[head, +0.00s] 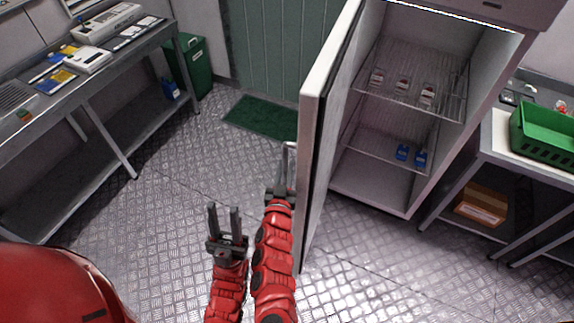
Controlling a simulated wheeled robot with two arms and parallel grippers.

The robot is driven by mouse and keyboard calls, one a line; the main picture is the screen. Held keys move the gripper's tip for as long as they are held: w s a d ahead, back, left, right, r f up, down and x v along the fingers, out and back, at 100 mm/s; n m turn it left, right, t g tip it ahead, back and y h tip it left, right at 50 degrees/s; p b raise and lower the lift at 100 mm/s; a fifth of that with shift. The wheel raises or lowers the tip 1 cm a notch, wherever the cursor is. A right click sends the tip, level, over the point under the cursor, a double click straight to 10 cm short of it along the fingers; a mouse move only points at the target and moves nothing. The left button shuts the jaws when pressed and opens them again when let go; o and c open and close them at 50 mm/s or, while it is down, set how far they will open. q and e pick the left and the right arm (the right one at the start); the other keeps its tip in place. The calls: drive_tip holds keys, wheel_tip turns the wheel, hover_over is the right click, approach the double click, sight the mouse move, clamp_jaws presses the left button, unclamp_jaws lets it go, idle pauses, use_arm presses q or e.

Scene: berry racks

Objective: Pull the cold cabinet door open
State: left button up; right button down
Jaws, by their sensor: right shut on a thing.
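The cold cabinet (425,110) stands at the upper right with its white door (318,115) swung open toward me. The door is seen nearly edge-on. My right gripper (280,185) is shut on the door handle (291,165) on the door's left side; the door edge and arm partly hide the grip. My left gripper (225,220) is open and empty, with its fingers apart, low in the middle of the view and left of the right arm. Inside the cabinet, small red-and-white packs (402,86) sit on the upper wire shelf and blue ones (420,158) on the lower.
A bench (120,60) with devices runs along the left. A green bin (194,68) stands at its far end. A green mat (262,118) lies before the green wall panel. At right, a table (497,140) holds a green crate (530,150), with a cardboard box (481,207) below. The central floor is clear.

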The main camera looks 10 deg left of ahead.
drive_tip(key=shift+w+a, duration=0.15)
drive_tip(key=shift+a, duration=0.05)
idle(0.4)
drive_tip(key=c, duration=1)
unclamp_jaws()
drive_tip(key=shift+c, duration=0.2)
drive_tip(key=s, duration=1.7)
drive_tip(key=shift+s, duration=0.2)
drive_tip(key=shift+f, duration=0.1)
